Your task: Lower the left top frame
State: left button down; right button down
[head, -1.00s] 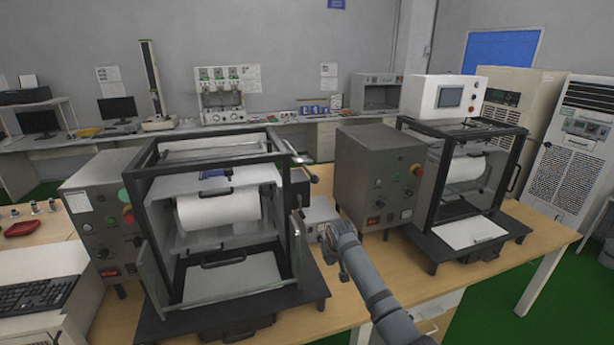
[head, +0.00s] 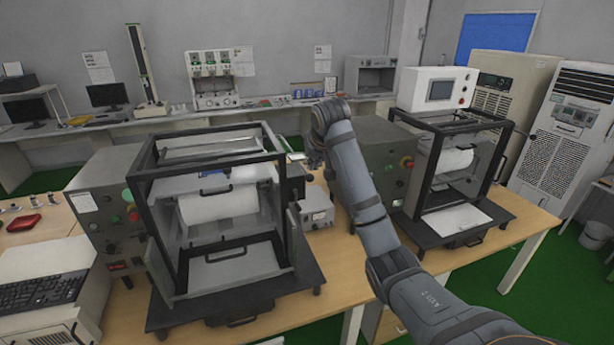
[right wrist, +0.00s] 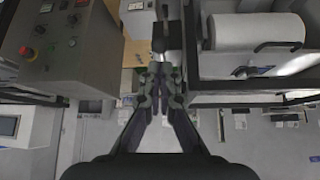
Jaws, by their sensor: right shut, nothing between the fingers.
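The left machine's black top frame (head: 205,177) sits over its open box, with a white roll (head: 220,205) inside. A short handle rod (head: 296,156) sticks out at the frame's right rear corner. My right gripper (head: 314,162) is just right of that corner, above the small grey box, apparently apart from the frame; the forearm partly hides it. In the right wrist view the right gripper (right wrist: 160,88) is shut and empty, with the roll (right wrist: 255,30) and machine edge to the right. My left gripper is not in view.
A second machine (head: 452,175) with its control box (head: 385,165) stands right of my right arm. A small grey box (head: 317,207) lies between the machines. The left control box (head: 108,215) and a keyboard (head: 40,287) are at left.

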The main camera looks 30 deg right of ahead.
aim_at(310, 177)
jog(key=shift+f, duration=0.1)
jog(key=x, duration=0.6)
jog(key=shift+w+d+f, duration=0.1)
jog(key=shift+w+f, duration=0.1)
jog(key=shift+f, duration=0.05)
jog(key=shift+s, duration=0.1)
